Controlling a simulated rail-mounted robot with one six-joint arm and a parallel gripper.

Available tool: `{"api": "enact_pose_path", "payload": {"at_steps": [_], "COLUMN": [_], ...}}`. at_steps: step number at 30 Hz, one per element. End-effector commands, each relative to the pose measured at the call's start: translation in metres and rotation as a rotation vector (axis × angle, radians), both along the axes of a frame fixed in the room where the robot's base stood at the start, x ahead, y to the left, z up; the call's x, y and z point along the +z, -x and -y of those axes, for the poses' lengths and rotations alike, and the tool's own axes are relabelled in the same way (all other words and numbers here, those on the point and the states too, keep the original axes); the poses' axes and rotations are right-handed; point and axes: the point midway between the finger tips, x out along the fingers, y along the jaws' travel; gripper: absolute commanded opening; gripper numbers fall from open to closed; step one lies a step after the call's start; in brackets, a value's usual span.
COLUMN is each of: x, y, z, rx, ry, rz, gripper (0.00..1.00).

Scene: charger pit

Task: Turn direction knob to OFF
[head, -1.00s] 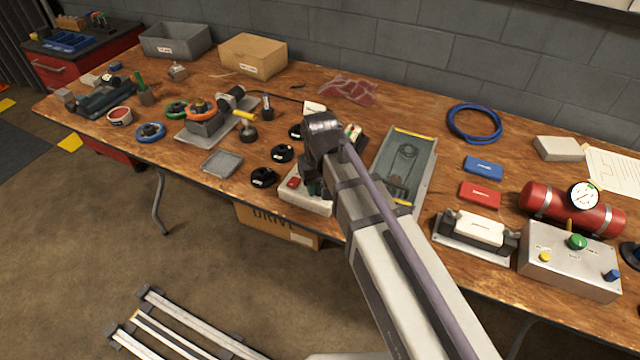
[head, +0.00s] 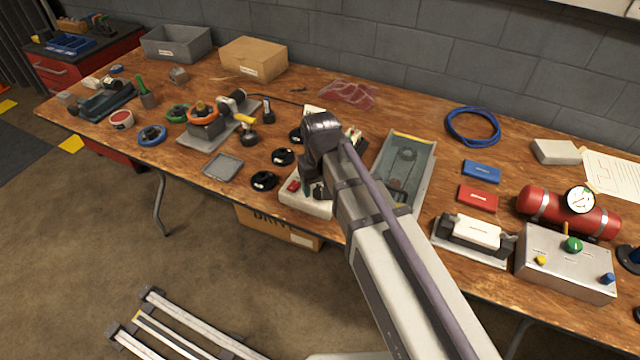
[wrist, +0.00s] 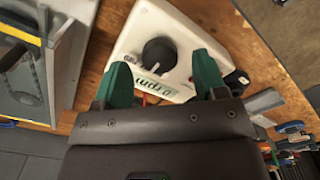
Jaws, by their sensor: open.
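A white control box with a black round direction knob (wrist: 159,54) shows in the wrist view. The box (wrist: 135,42) carries a small display reading "0 rpm" at its edge near my gripper. My gripper (wrist: 162,72) has two green fingers, spread apart, with the knob between and just beyond their tips. I cannot tell whether the fingers touch the knob. The knob's pointer setting is too small to read. In the head view, my arm hides most of the box (head: 312,205); a red switch (head: 294,186) shows on its left part.
A grey tray (head: 428,165) stands right of the box. Several black round parts (head: 264,180) lie to its left. Further right are a white-topped fixture (head: 470,235), a red cylinder with a gauge (head: 545,205) and a metal box with coloured knobs (head: 560,272). The table's front edge is close.

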Motion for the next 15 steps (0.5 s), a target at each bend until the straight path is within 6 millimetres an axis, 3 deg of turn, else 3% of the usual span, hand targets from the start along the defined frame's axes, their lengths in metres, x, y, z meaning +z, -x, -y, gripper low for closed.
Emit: {"api": "enact_pose_path", "payload": {"at_steps": [1, 9, 15], "x": [0.021, 0.085, 0.094], "y": [0.000, 0.000, 0.000], "z": [0.000, 0.000, 0.000], "rx": [0.000, 0.000, 0.000], "ry": [0.000, 0.000, 0.000], "rz": [0.000, 0.000, 0.000], "gripper": [0.65, 0.65, 0.65]}}
